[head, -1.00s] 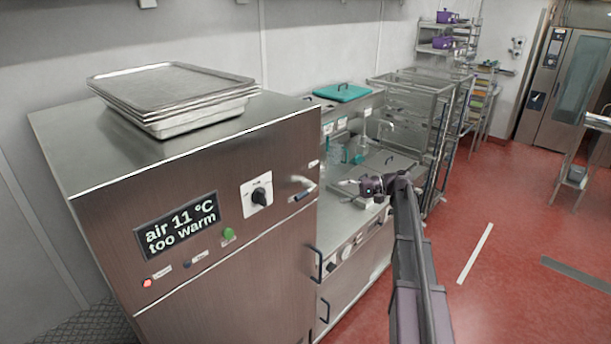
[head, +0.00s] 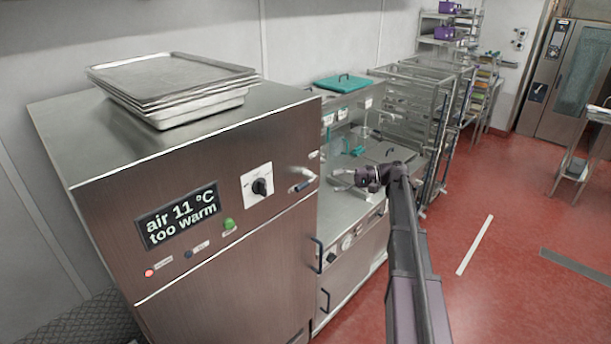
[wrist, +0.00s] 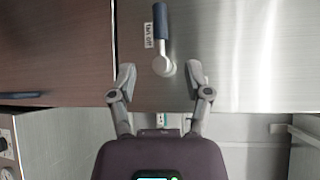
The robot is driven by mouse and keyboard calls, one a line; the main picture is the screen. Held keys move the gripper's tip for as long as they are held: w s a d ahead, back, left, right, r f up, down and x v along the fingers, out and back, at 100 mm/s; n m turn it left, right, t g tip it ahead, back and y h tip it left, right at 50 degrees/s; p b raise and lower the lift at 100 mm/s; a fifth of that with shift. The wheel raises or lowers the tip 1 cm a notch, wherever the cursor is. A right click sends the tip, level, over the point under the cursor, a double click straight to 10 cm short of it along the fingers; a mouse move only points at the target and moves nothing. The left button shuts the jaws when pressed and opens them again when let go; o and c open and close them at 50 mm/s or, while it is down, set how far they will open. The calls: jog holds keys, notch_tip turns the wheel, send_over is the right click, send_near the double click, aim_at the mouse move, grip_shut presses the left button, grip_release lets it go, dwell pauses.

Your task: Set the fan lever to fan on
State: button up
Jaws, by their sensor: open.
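The fan lever (wrist: 162,38) has a dark blue grip and a silver pivot. In the wrist view its grip points up from the pivot, beside a label reading "fan off" (wrist: 148,36). The lever also shows on the right of the cabinet front in the head view (head: 301,186). My gripper (wrist: 161,76) is open and empty, its two fingers spread either side of the pivot's line in the picture, below the grip. I cannot tell the remaining depth to the panel. In the head view my gripper (head: 343,180) is just right of the lever and cabinet edge.
The steel cabinet (head: 90,215) carries a display (head: 178,216) reading "air 11 °C too warm", a rotary knob (head: 262,187), a green button (head: 229,224) and a lit red lamp (head: 149,273). Stacked trays (head: 175,85) lie on top. A counter (head: 340,212) stands at right.

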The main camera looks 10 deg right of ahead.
aim_at(307, 185)
jog(key=shift+w+a+f+b, duration=0.25)
jog(key=shift+a, duration=1.6)
jog(key=shift+w+a+f+b, duration=0.25)
jog(key=shift+w+a+f, duration=0.05)
jog(key=shift+a, duration=1.55)
jog(key=shift+w+a+f+b, duration=0.25)
jog(key=shift+a, duration=1.6)
jog(key=shift+a, duration=0.1)
grip_shut()
